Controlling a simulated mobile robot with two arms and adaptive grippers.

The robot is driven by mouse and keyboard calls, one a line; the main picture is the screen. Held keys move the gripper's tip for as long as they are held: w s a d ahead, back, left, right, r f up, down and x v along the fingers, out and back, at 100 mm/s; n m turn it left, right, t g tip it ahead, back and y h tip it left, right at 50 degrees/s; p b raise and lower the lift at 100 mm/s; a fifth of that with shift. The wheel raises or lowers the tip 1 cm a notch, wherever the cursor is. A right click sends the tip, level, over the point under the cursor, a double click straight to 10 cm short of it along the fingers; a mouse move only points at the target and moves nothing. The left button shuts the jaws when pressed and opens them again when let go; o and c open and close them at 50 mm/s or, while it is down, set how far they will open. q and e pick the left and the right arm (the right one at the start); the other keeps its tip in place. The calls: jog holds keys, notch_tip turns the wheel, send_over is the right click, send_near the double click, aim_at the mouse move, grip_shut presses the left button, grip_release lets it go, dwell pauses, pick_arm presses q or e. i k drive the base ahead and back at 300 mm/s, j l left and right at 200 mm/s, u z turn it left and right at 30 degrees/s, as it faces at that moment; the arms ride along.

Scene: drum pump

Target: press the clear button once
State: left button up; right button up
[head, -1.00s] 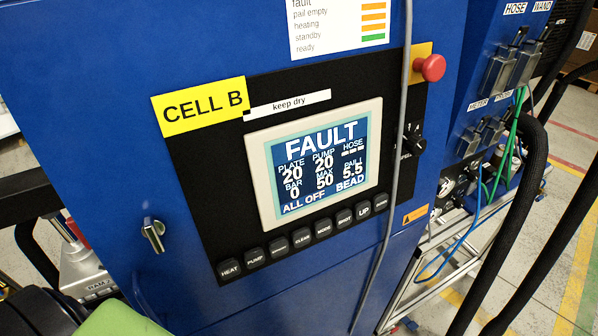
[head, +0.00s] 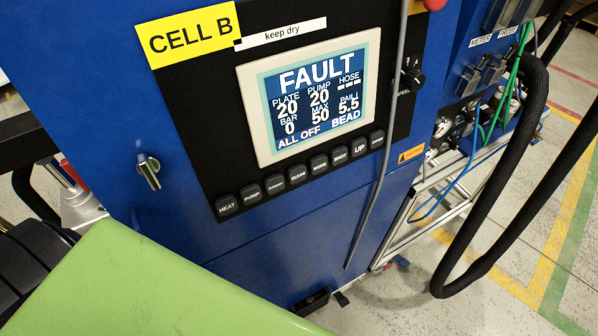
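The clear button (head: 298,174) is a small dark key in the row under the screen, between the key to the right of PUMP and the MODE key. The screen (head: 318,100) reads FAULT, with PLATE 20, PUMP 20, BAR 0, MAX 50, PAIL 5.5, and ALL OFF and BEAD along the bottom. Nothing touches the button row. Neither of my grippers can be made out in the head view.
The HEAT (head: 227,206), PUMP (head: 251,194), MODE (head: 319,165), SHOT (head: 340,155) and UP (head: 360,148) keys sit close beside it. A grey cable (head: 385,150) hangs down the panel's right side. A large green surface (head: 150,290) fills the lower left.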

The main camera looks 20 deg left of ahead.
aim_at(297, 174)
jog(key=u, duration=1.2)
jog(key=k+l, duration=0.2)
jog(key=k, duration=0.25)
jog(key=k+l, duration=0.2)
jog(key=k, duration=0.2)
jog(key=k+l, duration=0.2)
jog(key=k, duration=0.25)
